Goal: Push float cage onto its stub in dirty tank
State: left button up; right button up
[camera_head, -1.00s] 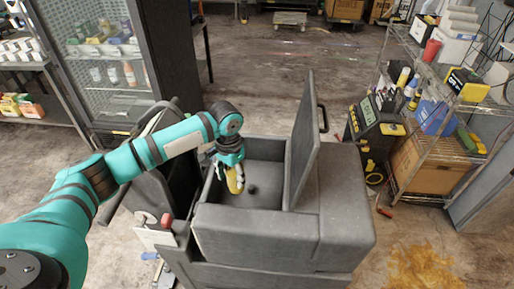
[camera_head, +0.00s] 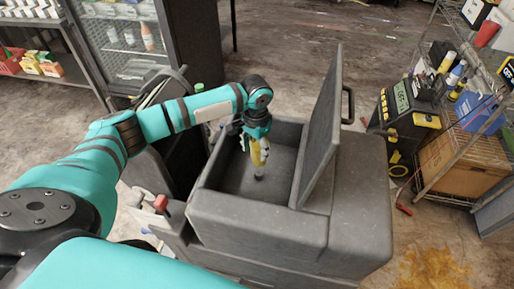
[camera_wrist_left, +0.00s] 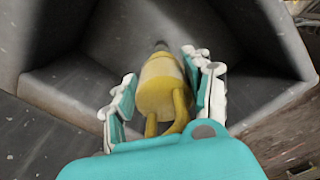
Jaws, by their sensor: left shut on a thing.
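The float cage (camera_head: 258,153) is a yellow piece held in my left gripper (camera_head: 257,146). In the left wrist view the yellow cage (camera_wrist_left: 160,85) sits between the white-tipped fingers of my left gripper (camera_wrist_left: 162,95), which are shut on it. The dark stub (camera_head: 259,175) stands up from the floor of the grey tank (camera_head: 262,219), just below the cage. The stub's tip (camera_wrist_left: 160,46) shows at the far end of the cage in the left wrist view. I cannot tell whether the cage touches it. My right gripper is not in view.
The tank's lid (camera_head: 322,130) stands open at the right of the opening. A yellow-and-black machine (camera_head: 408,118) and a wire shelf (camera_head: 465,150) stand at the right. A glass-door cabinet (camera_head: 125,50) stands at the back left. A yellow-brown stain (camera_head: 430,268) marks the floor.

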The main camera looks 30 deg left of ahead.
aim_at(256, 156)
pick_arm(q)
jog(key=shift+r, duration=0.1)
jog(key=shift+s+r+p, duration=0.1)
jog(key=shift+s+p, duration=0.05)
jog(key=shift+p, duration=0.45)
jog(key=shift+f, duration=0.7)
notch_tip(256, 156, down, 3)
jog(key=shift+r+b, duration=0.2)
jog(key=shift+b, duration=0.5)
jog(key=shift+f+b, duration=0.35)
jog(key=shift+f, duration=0.65)
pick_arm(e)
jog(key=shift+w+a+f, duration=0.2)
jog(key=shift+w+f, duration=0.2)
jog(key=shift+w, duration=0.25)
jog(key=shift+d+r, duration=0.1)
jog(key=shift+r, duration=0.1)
pick_arm(q)
jog(key=shift+p, duration=0.5)
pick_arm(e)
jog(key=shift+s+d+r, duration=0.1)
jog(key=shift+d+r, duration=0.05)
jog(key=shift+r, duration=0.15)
